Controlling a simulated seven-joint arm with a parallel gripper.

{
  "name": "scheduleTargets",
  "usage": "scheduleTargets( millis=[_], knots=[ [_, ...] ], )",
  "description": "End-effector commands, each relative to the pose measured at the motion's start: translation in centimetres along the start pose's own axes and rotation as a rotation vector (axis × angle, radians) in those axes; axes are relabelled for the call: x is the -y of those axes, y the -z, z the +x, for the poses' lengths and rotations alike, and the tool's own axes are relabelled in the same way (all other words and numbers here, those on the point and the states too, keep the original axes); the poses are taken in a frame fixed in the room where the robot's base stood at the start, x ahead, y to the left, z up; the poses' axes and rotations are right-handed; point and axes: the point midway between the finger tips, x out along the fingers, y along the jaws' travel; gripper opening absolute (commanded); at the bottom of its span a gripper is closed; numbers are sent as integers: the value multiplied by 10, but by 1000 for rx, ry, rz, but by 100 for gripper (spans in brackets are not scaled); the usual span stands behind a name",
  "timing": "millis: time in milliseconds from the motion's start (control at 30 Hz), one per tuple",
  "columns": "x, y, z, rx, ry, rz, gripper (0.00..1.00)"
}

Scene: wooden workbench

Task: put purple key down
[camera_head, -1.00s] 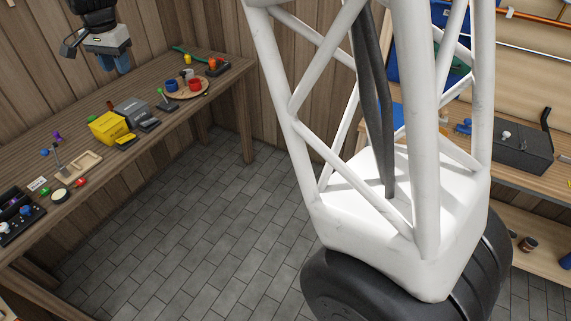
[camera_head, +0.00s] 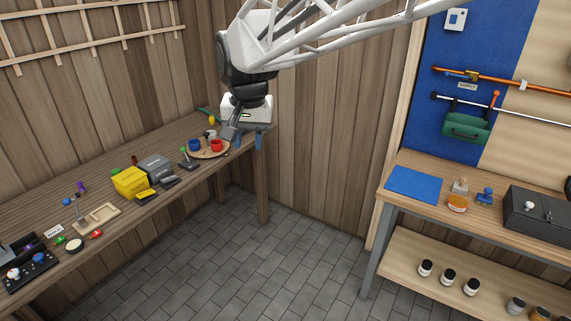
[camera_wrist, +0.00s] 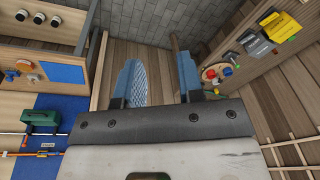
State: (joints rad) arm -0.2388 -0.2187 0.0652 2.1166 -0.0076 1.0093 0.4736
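A small purple thing (camera_head: 82,187), perhaps the purple key, lies toward the back of the left workbench (camera_head: 150,215) in the head view; it is too small to make out its shape. My gripper (camera_head: 248,141) hangs with its blue fingers downward near the far right end of that bench, well away from the purple thing. In the wrist view my gripper (camera_wrist: 160,85) has its two fingers apart with nothing seen between them. No key shows in the wrist view.
A round wooden tray (camera_head: 210,154) with red and blue cups is close to my gripper. A yellow box (camera_head: 130,182) and a grey box (camera_head: 155,168) stand mid-bench. A second bench (camera_head: 400,210) with a blue mat (camera_head: 414,184) is at right. Floor between is clear.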

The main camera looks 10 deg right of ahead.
Motion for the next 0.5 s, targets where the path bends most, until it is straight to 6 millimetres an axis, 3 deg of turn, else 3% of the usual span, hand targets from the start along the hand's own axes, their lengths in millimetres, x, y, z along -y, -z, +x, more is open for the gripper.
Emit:
scheduleTargets(
  millis=[100, 500],
  knots=[
    [-31, -24, -1, -11, -1, -22, 35],
    [-115, -107, 8, -41, -12, -110, 35]
  ],
)
